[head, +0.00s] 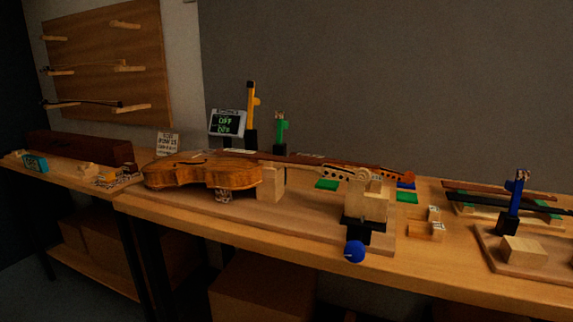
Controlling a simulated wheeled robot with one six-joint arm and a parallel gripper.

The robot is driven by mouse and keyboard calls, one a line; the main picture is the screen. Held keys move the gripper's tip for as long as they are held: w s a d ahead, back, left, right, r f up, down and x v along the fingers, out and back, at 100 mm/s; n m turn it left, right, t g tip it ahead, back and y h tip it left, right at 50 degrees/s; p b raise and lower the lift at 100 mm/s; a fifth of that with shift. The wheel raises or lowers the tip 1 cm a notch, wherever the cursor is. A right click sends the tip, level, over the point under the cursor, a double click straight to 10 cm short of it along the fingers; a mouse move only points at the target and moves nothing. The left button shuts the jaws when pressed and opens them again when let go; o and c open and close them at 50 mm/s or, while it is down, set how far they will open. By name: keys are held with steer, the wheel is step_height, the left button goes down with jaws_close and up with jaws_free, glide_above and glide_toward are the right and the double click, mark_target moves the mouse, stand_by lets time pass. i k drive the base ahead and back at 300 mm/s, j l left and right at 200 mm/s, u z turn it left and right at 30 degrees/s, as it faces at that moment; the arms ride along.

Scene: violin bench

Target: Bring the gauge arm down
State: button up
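A small display (227,123) with green lettering stands at the back of the bench, behind the violin. Right of it, an upright yellow arm (251,104) rises from a black base. A shorter upright green arm (281,130) stands just right of that one. Another upright arm, blue (517,189), stands on a black base at the right. I cannot tell for certain which of these is the gauge arm. The violin (205,172) lies along the bench, its neck toward the right on wooden supports. My gripper is not in view.
A blue ball-like knob (355,251) sticks out at the bench's front edge. Bows (480,194) and a wooden block (523,249) lie at the right. A long dark case (80,148) lies on the left table. A pegboard (105,65) hangs behind it.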

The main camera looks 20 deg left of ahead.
mark_target(252, 101)
steer(key=u, duration=1.3)
